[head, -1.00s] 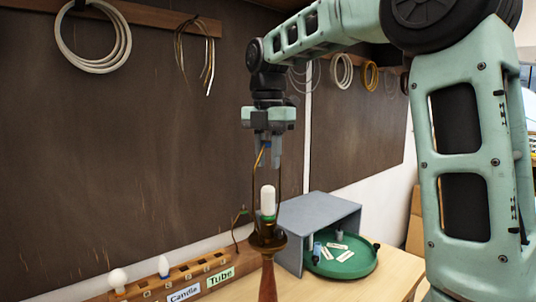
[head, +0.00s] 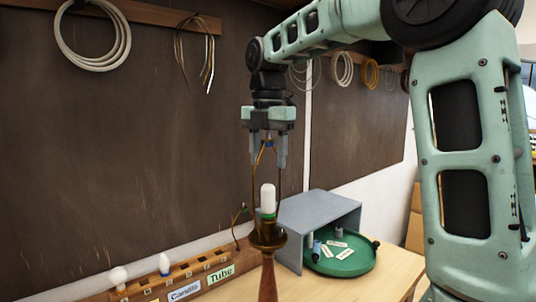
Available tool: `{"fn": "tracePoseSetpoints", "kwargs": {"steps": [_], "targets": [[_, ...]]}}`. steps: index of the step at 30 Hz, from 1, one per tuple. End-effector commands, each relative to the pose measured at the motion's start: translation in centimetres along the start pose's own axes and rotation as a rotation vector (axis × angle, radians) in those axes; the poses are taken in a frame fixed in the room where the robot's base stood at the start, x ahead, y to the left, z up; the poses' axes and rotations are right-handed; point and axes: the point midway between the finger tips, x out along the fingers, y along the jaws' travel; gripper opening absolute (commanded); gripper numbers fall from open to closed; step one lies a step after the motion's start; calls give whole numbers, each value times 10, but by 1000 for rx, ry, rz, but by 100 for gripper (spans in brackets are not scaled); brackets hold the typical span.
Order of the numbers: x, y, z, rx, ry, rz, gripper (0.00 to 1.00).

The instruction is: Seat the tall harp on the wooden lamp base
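The wooden lamp base (head: 268,280) stands upright on the bench, with a brass-coloured socket part (head: 267,236) and a white bulb (head: 268,198) on top. The tall harp (head: 280,190), a thin brown wire loop, stands around the bulb, one side left and one right of it. Its lower ends come down at the socket part; I cannot tell how firmly they sit. My gripper (head: 269,160) points straight down above the bulb. Its fingers are apart, on either side of the harp's top, where a small blue bit shows. The fingers look clear of the wire.
A wooden bulb rack (head: 190,275) labelled Candle and Tube stands to the left. A grey open-sided box (head: 318,212) and a round green tray (head: 345,266) with small labelled pieces stand to the right. Wire coils (head: 95,38) hang on the wall behind.

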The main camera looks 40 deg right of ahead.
Motion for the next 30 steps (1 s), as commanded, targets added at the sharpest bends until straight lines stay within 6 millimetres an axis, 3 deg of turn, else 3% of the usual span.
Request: {"fn": "tracePoseSetpoints", "kwargs": {"steps": [8, 13, 30], "targets": [[-1, 0, 0, 0, 0, 0, 51], [-15, 1, 0, 0, -1, 2, 51], [-133, 1, 0, -1, -1, 3, 51]]}}
